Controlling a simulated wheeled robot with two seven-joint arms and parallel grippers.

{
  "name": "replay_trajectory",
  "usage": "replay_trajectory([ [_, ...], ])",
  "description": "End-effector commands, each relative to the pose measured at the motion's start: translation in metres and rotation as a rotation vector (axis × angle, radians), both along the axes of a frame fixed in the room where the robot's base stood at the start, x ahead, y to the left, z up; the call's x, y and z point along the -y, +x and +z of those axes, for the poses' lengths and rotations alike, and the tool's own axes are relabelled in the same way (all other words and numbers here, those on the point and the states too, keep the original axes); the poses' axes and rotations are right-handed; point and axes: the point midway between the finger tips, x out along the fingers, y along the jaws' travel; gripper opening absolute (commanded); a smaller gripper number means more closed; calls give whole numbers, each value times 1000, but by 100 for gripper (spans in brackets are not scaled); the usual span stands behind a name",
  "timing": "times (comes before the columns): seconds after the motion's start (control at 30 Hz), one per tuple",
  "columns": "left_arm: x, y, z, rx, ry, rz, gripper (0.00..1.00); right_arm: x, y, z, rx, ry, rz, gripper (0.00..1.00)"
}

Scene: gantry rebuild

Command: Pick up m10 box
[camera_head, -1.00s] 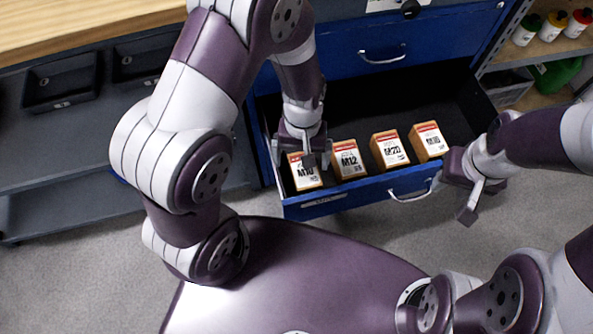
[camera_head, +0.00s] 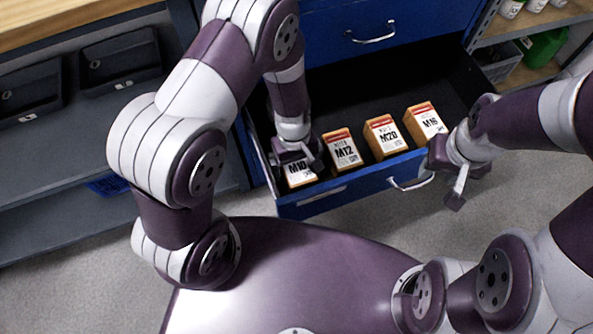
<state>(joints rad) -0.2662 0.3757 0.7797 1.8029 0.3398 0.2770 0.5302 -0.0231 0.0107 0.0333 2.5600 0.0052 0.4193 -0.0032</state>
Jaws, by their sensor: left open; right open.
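The M10 box (camera_head: 300,179) stands at the left end of a row in the open blue drawer, with its white label facing up. My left gripper (camera_head: 299,164) is right over it and hides its upper part. Its jaws are open; whether the fingers touch the box cannot be told. My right gripper (camera_head: 456,184) is open and empty, beside the right end of the drawer front near the handle.
The M12 box (camera_head: 342,152), M20 box (camera_head: 385,137) and M16 box (camera_head: 425,122) stand to the right in the drawer (camera_head: 330,192). The drawer's back is empty. Shelving with bottles is at the top right; dark bins (camera_head: 118,62) stand at the left.

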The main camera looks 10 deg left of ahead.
Motion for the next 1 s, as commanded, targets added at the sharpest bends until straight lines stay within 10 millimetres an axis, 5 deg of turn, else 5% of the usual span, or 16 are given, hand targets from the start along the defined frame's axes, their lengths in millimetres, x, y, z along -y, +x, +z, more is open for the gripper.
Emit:
replay_trajectory([
  [0.07,1,-2,-19,-2,1,-1,100,0,0,-13,0,0,0,43],
  [0.27,1,-2,-18,0,1,0,100,0,0,-10,0,0,0,43],
  [0.5,1,-2,-18,0,1,-1,29,0,0,-10,0,0,0,43],
  [0.77,1,-1,-10,1,0,-2,29,0,0,-5,0,0,0,43],
  [1.0,2,-1,50,4,-1,-1,29,0,0,29,0,0,0,43],
])
